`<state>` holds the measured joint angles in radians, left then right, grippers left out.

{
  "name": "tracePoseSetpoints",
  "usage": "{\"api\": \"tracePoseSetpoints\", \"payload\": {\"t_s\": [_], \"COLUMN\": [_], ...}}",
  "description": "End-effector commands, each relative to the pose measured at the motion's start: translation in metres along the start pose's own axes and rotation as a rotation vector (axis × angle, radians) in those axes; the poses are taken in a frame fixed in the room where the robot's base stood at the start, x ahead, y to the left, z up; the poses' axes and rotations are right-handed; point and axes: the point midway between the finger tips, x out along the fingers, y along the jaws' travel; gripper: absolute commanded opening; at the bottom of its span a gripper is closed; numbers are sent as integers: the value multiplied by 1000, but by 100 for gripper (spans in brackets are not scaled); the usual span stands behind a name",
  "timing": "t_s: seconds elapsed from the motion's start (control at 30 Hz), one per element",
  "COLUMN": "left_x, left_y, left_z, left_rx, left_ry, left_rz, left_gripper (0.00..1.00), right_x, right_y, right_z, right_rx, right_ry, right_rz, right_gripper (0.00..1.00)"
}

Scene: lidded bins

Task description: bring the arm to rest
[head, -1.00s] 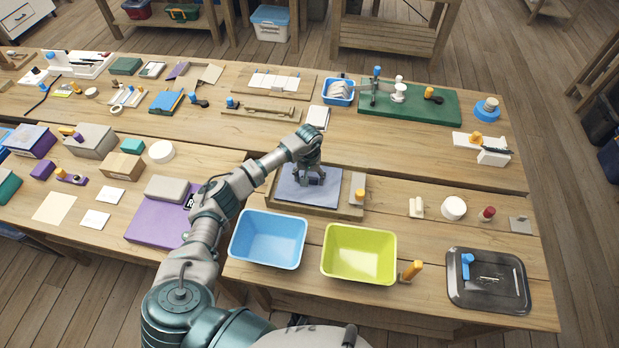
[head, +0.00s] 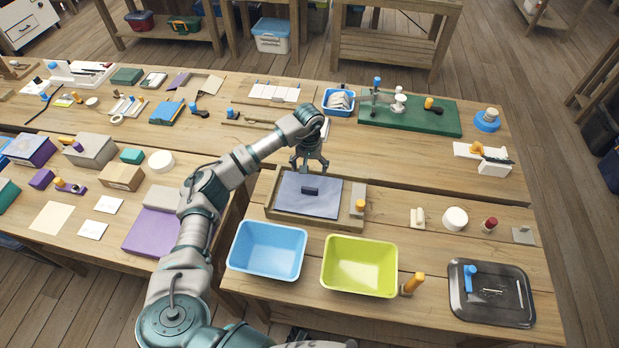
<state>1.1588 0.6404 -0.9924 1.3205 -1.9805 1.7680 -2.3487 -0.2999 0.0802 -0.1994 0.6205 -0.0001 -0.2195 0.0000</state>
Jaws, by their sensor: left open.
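My left arm comes in from the lower left and reaches over the workbench. My left gripper (head: 309,166) is open and empty. In the picture it shows at the back edge of the blue-grey pad, apart from the small dark block (head: 310,191). The block rests on the blue-grey pad (head: 329,207), which lies in a shallow wooden tray (head: 285,217). My right gripper is not in view.
A blue bin (head: 267,250) and a lime-green bin (head: 360,267), both open and empty, stand in front of the tray. A black tray (head: 491,312) lies at the right. A green mat (head: 440,121) with tools is at the back. Bench between tray and white cup (head: 455,219) is mostly clear.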

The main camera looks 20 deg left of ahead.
Motion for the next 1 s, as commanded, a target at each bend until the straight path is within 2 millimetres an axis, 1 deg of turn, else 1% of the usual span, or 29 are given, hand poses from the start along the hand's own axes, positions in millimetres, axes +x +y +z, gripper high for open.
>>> {"api": "tracePoseSetpoints", "payload": {"t_s": [0.13, 0.6, 0.67, 0.77, 0.8, 0.9, 1.0], "left_x": [-8, -8, -11, -26, -36, -56, -72], "left_y": [0, 0, 0, 0, 0, 0, 0], "left_z": [0, 0, 0, 0, 0, 0, 0], "left_rx": [0, 0, 0, 0, 0, 0, 0], "left_ry": [0, 0, 0, 4, 6, 9, 10], "left_rz": [0, 0, 0, 1, 2, 2, 3], "left_gripper": [87, 87, 87, 87, 87, 87, 87], "right_x": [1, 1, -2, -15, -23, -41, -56], "right_y": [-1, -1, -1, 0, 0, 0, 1], "right_z": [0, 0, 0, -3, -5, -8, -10], "right_rx": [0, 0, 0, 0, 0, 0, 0], "right_ry": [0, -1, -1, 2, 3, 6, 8], "right_rz": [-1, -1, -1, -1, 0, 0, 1], "right_gripper": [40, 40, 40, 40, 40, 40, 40]}}
